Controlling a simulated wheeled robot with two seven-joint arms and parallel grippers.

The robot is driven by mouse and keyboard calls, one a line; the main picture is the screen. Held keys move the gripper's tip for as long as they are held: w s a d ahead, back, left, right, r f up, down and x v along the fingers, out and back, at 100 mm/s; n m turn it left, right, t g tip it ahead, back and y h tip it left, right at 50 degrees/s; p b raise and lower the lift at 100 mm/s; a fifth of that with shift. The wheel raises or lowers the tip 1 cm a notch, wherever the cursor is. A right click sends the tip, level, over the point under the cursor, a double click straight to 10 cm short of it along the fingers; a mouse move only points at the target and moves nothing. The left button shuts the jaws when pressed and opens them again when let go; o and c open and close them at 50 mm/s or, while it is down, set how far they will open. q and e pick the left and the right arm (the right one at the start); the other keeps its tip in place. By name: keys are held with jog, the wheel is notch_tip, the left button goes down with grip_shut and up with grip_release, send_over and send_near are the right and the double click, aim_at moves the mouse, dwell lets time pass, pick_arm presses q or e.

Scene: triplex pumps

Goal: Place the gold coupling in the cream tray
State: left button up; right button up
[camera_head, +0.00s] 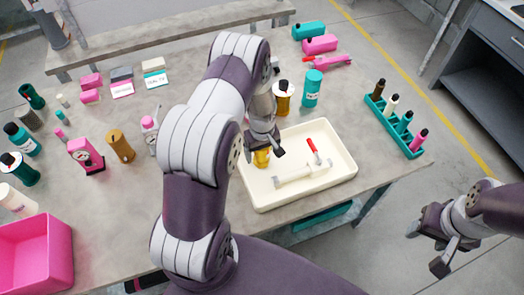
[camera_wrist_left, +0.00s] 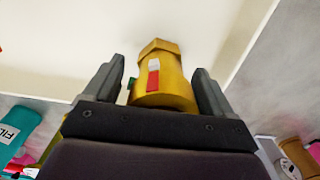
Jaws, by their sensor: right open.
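The gold coupling (camera_head: 261,158) is at the left side of the cream tray (camera_head: 350,165), just below my left gripper (camera_head: 264,143). In the left wrist view the coupling (camera_wrist_left: 162,80), with a hexagonal end and a red-and-white label, sits between the two fingers of my left gripper (camera_wrist_left: 158,85). The fingers look close on both sides of it. The pale tray floor (camera_wrist_left: 60,45) shows behind it; I cannot tell whether the coupling touches the floor. My right gripper (camera_head: 440,245) is open and empty, off the table's right side.
The tray also holds a white bar-shaped part (camera_head: 300,176) and a red-handled tool (camera_head: 313,147). An amber bottle (camera_head: 283,97) and a teal bottle (camera_head: 312,88) stand behind it. A teal rack (camera_head: 395,127) stands at right, and a pink bin (camera_head: 35,255) at front left.

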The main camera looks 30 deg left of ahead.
pick_arm(q)
jog(key=shift+r, duration=0.15)
notch_tip(320, 180, up, 12)
jog(key=b, duration=0.2)
jog(key=s+d+r+m, duration=0.3)
jog(key=s+d+m, duration=0.1)
jog(key=s, duration=0.3)
jog(key=s+d+r+m+t, duration=0.1)
jog(key=s+d+r+m, duration=0.3)
jog(key=s+m, duration=0.2)
jog(key=shift+s+d, duration=0.25)
jog(key=shift+s, duration=0.1)
jog(key=shift+s+r, duration=0.15)
